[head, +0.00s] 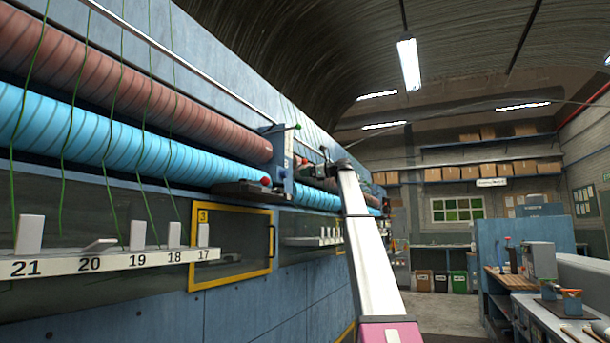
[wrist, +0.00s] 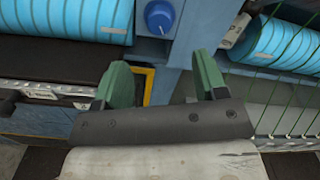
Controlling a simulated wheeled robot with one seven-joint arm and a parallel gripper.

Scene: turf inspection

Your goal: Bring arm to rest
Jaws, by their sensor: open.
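My arm (head: 367,240) reaches up and forward from the bottom of the head view, alongside the blue machine (head: 150,300). Its far end is beside the rollers, and the gripper there is small and hard to make out. In the wrist view my gripper (wrist: 160,82) has its two green fingers spread wide apart, with nothing between them. The fingers point at the blue machine post, and a blue round knob (wrist: 160,17) on it lies just beyond the fingertips. I cannot tell the exact distance between fingers and post.
Light blue roller (head: 100,140) and red-brown roller (head: 130,85) run along the machine at left, with green threads hanging. A numbered rail (head: 110,263) and yellow frame (head: 232,211) are below. A bench (head: 550,315) stands at right. Open floor (head: 440,312) lies between.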

